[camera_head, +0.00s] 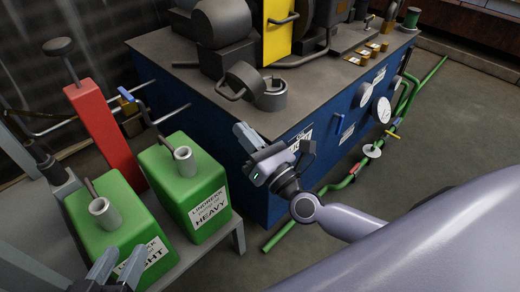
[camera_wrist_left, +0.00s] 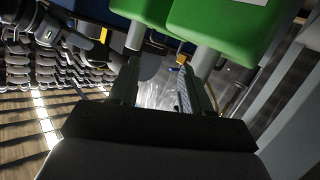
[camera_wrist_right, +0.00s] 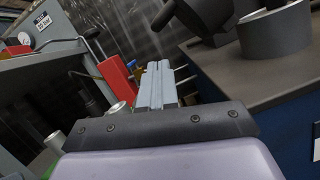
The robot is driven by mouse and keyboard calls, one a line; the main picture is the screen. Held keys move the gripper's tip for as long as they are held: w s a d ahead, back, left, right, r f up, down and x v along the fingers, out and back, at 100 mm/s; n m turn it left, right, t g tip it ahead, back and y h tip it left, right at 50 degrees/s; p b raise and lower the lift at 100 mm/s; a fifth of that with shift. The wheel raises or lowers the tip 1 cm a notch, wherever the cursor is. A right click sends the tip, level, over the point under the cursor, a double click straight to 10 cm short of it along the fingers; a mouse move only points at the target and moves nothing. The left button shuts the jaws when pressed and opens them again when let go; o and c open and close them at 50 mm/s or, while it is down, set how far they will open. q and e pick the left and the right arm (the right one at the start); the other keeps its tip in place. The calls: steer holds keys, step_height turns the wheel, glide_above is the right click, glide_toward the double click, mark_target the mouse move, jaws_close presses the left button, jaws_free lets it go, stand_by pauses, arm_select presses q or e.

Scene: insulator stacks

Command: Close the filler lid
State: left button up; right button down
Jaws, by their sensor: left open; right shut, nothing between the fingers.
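The filler neck (camera_head: 270,101) is a short dark grey cylinder on the top of the blue machine, near its front corner. Its filler lid (camera_head: 241,79), a round grey cap with a handle, stands tilted up beside the neck, so it is open. In the right wrist view the neck (camera_wrist_right: 274,36) is at the upper right and the lid (camera_wrist_right: 205,14) is at the top. My right gripper (camera_head: 243,132) is shut and empty, in front of the machine's corner, below and apart from the lid. My left gripper (camera_head: 117,258) is open and empty, low beside the green cans.
Two green cans, HEAVY (camera_head: 195,192) and one partly hidden (camera_head: 118,226), stand on a grey bench left of the blue machine (camera_head: 300,150). A red post (camera_head: 101,128) stands behind them. A yellow panel (camera_head: 279,30) rises behind the neck. Green pipes run along the right.

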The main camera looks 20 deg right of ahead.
arm_select(q)
steer(key=shift+w+d+g+p, duration=0.2)
steer(key=shift+d+g+p, duration=0.1)
steer(key=shift+d+p, duration=0.15)
arm_select(e)
steer(key=w+r, duration=0.1)
steer(key=r, duration=0.2)
steer(key=shift+w+d, duration=0.2)
steer(key=shift+w, duration=0.2)
arm_select(q)
steer(key=shift+s, duration=0.1)
arm_select(e)
steer(key=shift+r, duration=0.15)
